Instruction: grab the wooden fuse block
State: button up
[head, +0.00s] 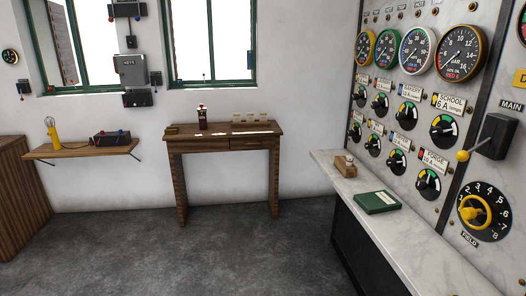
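A small light-brown block (345,168) with pale upright parts on top sits on the marble ledge, near its far left end. It looks like the wooden fuse block, but it is too small to make out in detail. It stands apart from the green book or box (377,202) nearer on the same ledge. My gripper does not show in the head view.
The marble ledge (432,252) runs below a switchboard with gauges, dials and a yellow handwheel (474,211). A wooden desk (222,146) and a wall shelf (82,151) stand at the back. The grey floor (190,255) between is clear.

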aim_at(347, 169)
jog(key=i+j+u, duration=0.15)
jog(key=i, duration=2.85)
jog(key=i+z, duration=0.3)
jog(key=z, duration=0.15)
jog(key=i+j+z, duration=0.1)
jog(key=i+z, duration=0.35)
jog(key=i+j+z, duration=0.15)
jog(key=z, duration=0.3)
jog(key=i+j+z, duration=0.3)
jog(key=z, duration=0.15)
jog(key=i+z, duration=0.2)
jog(key=z, duration=0.2)
jog(key=i+j+z, duration=0.15)
jog(key=z, duration=0.3)
jog(key=i+j+z, duration=0.1)
jog(key=z, duration=0.3)
jog(key=j, duration=0.1)
